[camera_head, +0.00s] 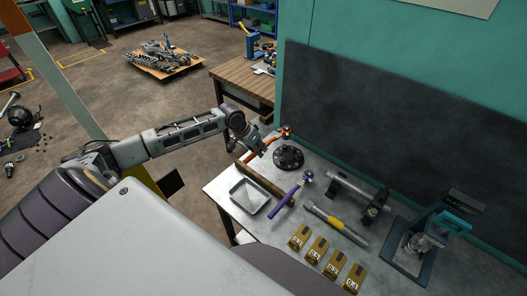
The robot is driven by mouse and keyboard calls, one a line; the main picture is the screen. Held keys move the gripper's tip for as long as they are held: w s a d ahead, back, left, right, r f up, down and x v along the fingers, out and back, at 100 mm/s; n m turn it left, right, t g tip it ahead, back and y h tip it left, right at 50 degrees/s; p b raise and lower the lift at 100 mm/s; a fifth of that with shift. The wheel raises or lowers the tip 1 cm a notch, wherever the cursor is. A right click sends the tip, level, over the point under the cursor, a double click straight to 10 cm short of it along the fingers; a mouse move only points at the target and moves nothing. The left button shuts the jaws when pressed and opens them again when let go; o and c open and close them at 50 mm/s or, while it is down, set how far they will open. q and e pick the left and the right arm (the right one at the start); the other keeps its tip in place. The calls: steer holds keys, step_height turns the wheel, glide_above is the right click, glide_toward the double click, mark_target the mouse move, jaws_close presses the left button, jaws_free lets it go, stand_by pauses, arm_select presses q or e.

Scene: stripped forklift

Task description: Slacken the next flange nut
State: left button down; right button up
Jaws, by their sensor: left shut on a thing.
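The black round flange (288,158) lies flat on the light workbench (225,190), near its back left corner. Its nuts are too small to tell apart. My left arm comes in from the left, and my left gripper (262,149) is just left of the flange, above the bench's left end. It is shut on an orange tool (283,132), perhaps a wrench, whose far end shows behind the flange. The fingers hide part of the tool, and I cannot tell whether it touches a nut. My right gripper is not in view.
A metal tray (249,196), a purple-handled hammer (290,191), a yellow-gripped tool (336,222), a bar on black supports (357,193), several labelled boxes (317,249) and a press (425,244) crowd the bench. A dark panel (390,120) rises behind it.

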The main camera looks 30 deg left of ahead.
arm_select(q)
steer(key=shift+r, duration=0.1)
stand_by(0.5)
steer(key=shift+f+b, duration=0.55)
steer(key=shift+f, duration=0.8)
steer(key=shift+f+b, duration=0.95)
steer(key=shift+b, duration=0.2)
steer(key=shift+p, duration=0.6)
steer(key=shift+f, duration=1.55)
